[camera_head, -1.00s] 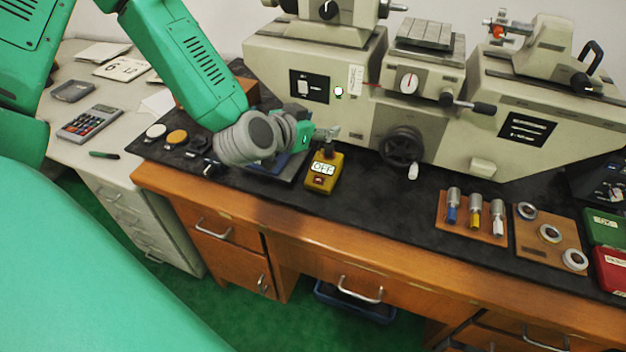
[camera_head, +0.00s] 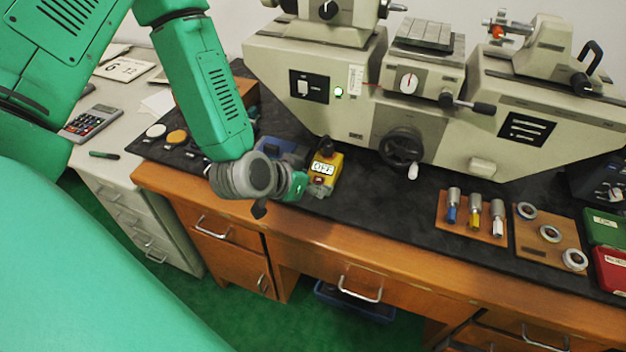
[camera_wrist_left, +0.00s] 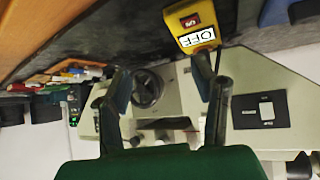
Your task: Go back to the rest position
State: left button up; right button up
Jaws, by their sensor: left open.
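My left gripper (camera_head: 288,198) is in the head view, low over the front edge of the bench, in front of a yellow box (camera_head: 325,163) with an OFF label. Its jaws are open, and nothing shows between them. In the left wrist view the two dark fingers of my left gripper (camera_wrist_left: 166,85) stand apart. The yellow box (camera_wrist_left: 190,18) shows beyond the fingertips at the top of that view. In the head view the gripper overlaps the box's lower edge; I cannot tell if they touch. My right gripper is not in view.
A large beige measuring machine (camera_head: 430,110) stands along the back of the black bench top (camera_head: 395,205). Wooden boards with plug gauges (camera_head: 473,215) and rings (camera_head: 550,235) lie at the right. A calculator (camera_head: 90,122) lies on the left desk. The bench's front middle is clear.

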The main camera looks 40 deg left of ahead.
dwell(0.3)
pick_arm(q)
jog(key=s+f+n+g+y, duration=0.1)
jog(key=s+f+g, duration=0.5)
jog(key=s, duration=0.7)
jog(key=s+f+n+g, duration=0.1)
jog(key=s+f+g, duration=0.3)
jog(key=s+f, duration=0.7)
notch_tip(320, 180, down, 9)
jog(key=d+m+t+b, duration=0.1)
jog(key=b, duration=1.1)
jog(key=shift+r, duration=0.2)
jog(key=shift+w+d, duration=0.1)
jog(key=shift+w, duration=0.1)
jog(key=shift+c, duration=0.3)
